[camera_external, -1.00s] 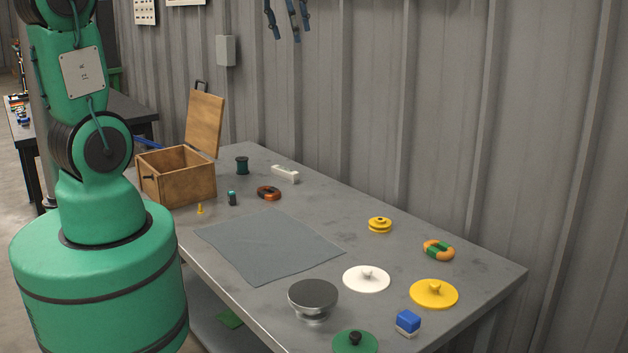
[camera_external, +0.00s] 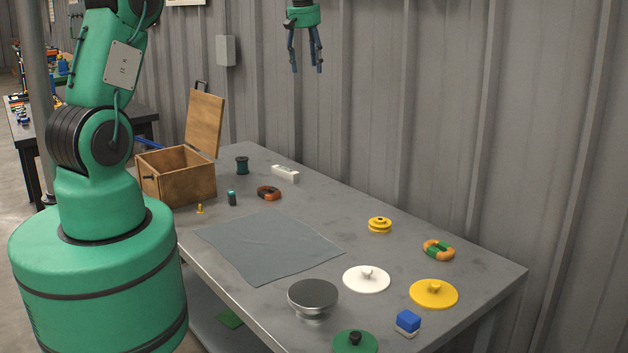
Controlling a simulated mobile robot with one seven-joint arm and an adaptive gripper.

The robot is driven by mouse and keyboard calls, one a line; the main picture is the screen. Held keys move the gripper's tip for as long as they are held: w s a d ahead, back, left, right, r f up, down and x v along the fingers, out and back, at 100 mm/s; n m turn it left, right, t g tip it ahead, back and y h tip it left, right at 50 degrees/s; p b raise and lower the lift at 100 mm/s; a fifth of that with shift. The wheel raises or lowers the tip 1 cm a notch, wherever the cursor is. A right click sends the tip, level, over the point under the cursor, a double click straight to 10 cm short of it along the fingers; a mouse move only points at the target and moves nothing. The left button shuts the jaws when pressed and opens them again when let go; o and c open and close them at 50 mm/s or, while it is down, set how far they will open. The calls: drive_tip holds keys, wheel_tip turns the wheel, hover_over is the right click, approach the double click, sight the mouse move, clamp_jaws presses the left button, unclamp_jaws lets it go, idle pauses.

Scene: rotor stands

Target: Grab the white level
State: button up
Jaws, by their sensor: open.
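The white level (camera_external: 285,173) is a small white bar lying near the back edge of the grey workbench (camera_external: 330,200), to the right of a dark green spool (camera_external: 242,165). My gripper (camera_external: 307,70) hangs high above the bench, in front of the corrugated wall in the picture. Its fingers point down, spread apart, with nothing between them. It is well apart from the level.
An open wooden box (camera_external: 177,180) with a raised lid stands left of the level. A brown-orange ring (camera_external: 268,193) and a small dark cylinder (camera_external: 232,198) lie in front. A grey cloth (camera_external: 270,246) covers mid-bench. Lids, discs and a blue-white block (camera_external: 408,322) lie right.

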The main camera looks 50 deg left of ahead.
drive_tip(key=w+a+f+n+g, duration=0.1)
drive_tip(key=w+a+f+n, duration=0.35)
drive_tip(key=a+f, duration=0.85)
drive_tip(key=n+p, duration=0.1)
drive_tip(key=n, duration=0.2)
hover_over(286, 169)
wheel_tip(286, 169, down, 18)
drive_tip(key=shift+a+f+m+g+h, duration=0.15)
drive_tip(key=shift+m+g+h, duration=0.1)
drive_tip(key=shift+g+h, duration=0.15)
drive_tip(key=shift+f, duration=0.2)
drive_tip(key=shift+f, duration=4.15)
drive_tip(key=shift+w+f+b, duration=0.15)
drive_tip(key=shift+f+b, duration=0.35)
drive_tip(key=shift+f, duration=2.1)
drive_tip(key=shift+c, duration=0.2)
